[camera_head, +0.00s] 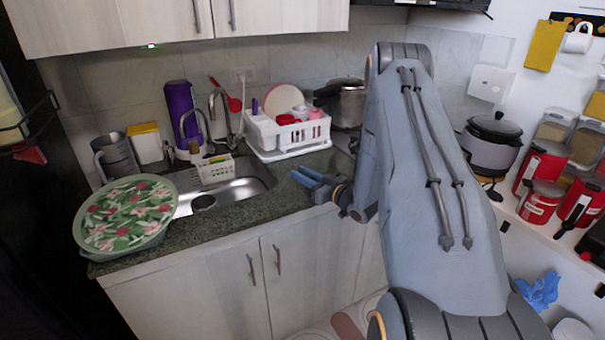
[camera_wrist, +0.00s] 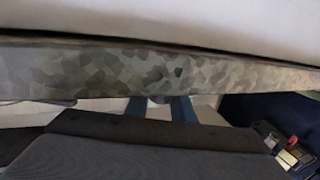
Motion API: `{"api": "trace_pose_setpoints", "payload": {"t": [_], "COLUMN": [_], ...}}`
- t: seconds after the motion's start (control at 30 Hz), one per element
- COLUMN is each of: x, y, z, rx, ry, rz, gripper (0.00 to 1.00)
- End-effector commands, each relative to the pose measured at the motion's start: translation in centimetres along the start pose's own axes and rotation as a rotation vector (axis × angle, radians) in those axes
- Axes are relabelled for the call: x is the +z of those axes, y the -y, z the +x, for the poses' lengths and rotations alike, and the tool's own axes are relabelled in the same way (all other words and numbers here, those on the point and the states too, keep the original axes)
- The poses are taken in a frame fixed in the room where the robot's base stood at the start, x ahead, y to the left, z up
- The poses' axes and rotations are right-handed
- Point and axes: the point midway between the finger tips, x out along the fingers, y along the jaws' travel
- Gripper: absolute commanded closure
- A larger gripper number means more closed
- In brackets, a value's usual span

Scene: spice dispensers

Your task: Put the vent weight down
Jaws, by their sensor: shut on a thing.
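My gripper (camera_head: 299,172) has blue fingers and is over the front edge of the dark granite counter, right of the sink. In the wrist view its two blue fingers (camera_wrist: 160,108) stand a little apart. A small grey piece between them, mostly hidden, is taken to be the vent weight (camera_wrist: 159,99). My gripper is shut on it. Its shape cannot be made out, and it does not show in the head view. The mottled counter edge (camera_wrist: 110,70) crosses the wrist view just beyond the fingers.
A white dish rack (camera_head: 290,138) stands behind my gripper, and a metal pot (camera_head: 345,105) is right of the rack. The sink (camera_head: 245,180) lies to the left, with a floral-covered basin (camera_head: 128,212) beyond it. A lidded cooker (camera_head: 490,150) and red canisters (camera_head: 541,200) are at right.

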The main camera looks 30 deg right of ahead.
Motion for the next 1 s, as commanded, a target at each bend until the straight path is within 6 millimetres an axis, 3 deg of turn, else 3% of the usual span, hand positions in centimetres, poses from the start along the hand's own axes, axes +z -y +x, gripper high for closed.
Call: {"api": "trace_pose_setpoints", "payload": {"t": [0.37, 0.4, 0.5, 0.87, 1.0], "x": [0.4, 0.3, 0.3, -0.1, 0.2], "y": [0.0, 0.0, 0.0, 0.0, -0.2], "z": [0.0, 0.0, 0.0, 0.0, -1.8], "rx": [0.0, 0.0, 0.0, 0.0, 0.003], "ry": [-0.001, 0.0, 0.0, -0.001, 0.0], "rz": [-0.001, -0.001, -0.001, -0.001, -0.001], "gripper": [1.0, 0.73, 0.6, 0.6, 0.6]}}
